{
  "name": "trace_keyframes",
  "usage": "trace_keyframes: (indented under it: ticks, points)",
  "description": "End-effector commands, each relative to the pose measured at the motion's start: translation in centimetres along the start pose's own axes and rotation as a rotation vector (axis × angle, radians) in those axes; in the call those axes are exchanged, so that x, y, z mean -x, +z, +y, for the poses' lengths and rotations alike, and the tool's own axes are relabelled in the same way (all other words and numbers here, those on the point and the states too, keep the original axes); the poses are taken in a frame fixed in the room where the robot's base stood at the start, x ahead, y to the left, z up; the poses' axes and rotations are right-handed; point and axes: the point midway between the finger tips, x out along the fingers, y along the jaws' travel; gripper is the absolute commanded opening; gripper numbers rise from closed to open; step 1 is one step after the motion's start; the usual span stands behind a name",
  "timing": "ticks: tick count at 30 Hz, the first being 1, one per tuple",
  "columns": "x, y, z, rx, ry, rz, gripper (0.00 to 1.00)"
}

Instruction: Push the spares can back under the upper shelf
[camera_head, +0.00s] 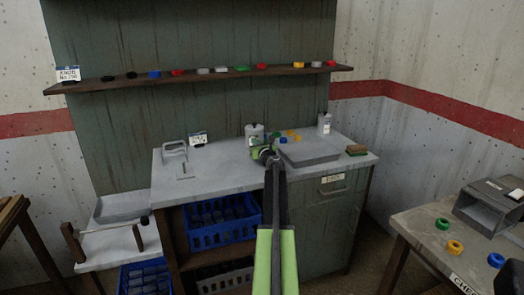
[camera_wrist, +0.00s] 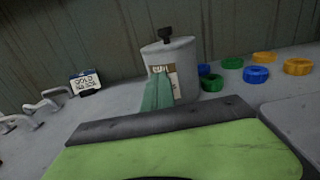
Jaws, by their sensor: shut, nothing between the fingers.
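A grey can (camera_head: 254,130) with a dark knob on its lid stands upright on the grey worktop, below the upper shelf (camera_head: 200,75). In the wrist view this can (camera_wrist: 181,62) is close ahead, its label partly hidden by my fingers, so I cannot read it surely. A second pale can (camera_head: 324,124) with a white label stands further right on the worktop. I cannot tell from a label which is the spares can. My gripper (camera_head: 262,151) is shut and empty. Its green fingertips (camera_wrist: 158,88) overlap the near can's front; contact is unclear.
Several coloured rings (camera_wrist: 258,74) lie right of the near can. A flat grey tray (camera_head: 310,153) lies right of my gripper. A sign (camera_wrist: 85,82) and metal handles (camera_wrist: 45,104) are to the left. Several small coloured pieces line the upper shelf. A side table (camera_head: 425,235) stands at right.

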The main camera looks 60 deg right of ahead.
Motion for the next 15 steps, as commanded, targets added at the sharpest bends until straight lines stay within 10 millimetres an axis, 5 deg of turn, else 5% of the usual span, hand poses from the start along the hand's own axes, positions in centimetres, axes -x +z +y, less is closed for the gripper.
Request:
trace_keyframes:
  ticks: [4, 15]
  points:
    - [-2.6, 0.0, -0.2, 0.000, -0.002, 0.000, 0.00]
    - [-2.9, 0.0, -0.1, 0.000, -0.002, 0.000, 0.00]
